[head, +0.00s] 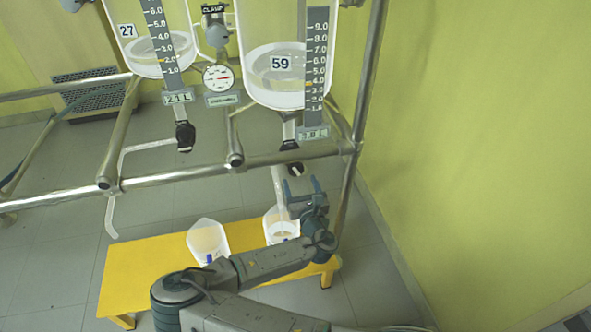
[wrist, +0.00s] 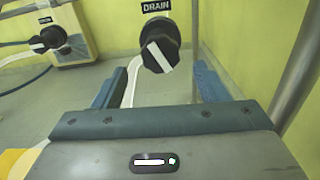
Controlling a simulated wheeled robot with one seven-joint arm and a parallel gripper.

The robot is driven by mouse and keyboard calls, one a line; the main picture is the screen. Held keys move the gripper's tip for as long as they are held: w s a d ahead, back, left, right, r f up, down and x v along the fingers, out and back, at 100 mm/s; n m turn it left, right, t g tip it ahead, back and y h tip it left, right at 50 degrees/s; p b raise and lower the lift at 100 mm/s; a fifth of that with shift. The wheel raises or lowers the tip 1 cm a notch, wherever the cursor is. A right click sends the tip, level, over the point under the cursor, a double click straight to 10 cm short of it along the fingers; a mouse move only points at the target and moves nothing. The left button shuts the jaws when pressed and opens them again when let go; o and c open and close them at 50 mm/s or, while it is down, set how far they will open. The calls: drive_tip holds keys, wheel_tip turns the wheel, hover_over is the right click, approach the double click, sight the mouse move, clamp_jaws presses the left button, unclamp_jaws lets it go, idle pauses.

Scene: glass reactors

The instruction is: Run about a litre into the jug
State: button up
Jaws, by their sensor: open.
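My gripper (head: 301,185) is open and empty below reactor 59 (head: 275,88). In the wrist view its two fingers (wrist: 162,84) are spread, with the black drain knob (wrist: 158,54) ahead and between them, slightly above. The knob has a white bar set at a slant, and a DRAIN label (wrist: 156,6) above it. In the head view the knob (head: 295,169) is just above the fingertips. A jug (head: 281,228) stands on the yellow bench (head: 130,268) under reactor 59's outlet tube (head: 278,186); my arm partly hides it. Whether liquid runs is unclear.
A second jug (head: 208,238) stands to the left on the bench. Reactor 27 (head: 160,52) has its own black drain valve (head: 184,136) and bent tube (head: 112,215). Metal rails (head: 190,172) and a post (head: 362,100) frame the reactors. A green wall is at the right.

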sight(297, 172)
drive_tip(key=x, duration=0.6)
drive_tip(key=shift+w, duration=0.25)
drive_tip(key=c, duration=1)
drive_tip(key=shift+m, duration=0.3)
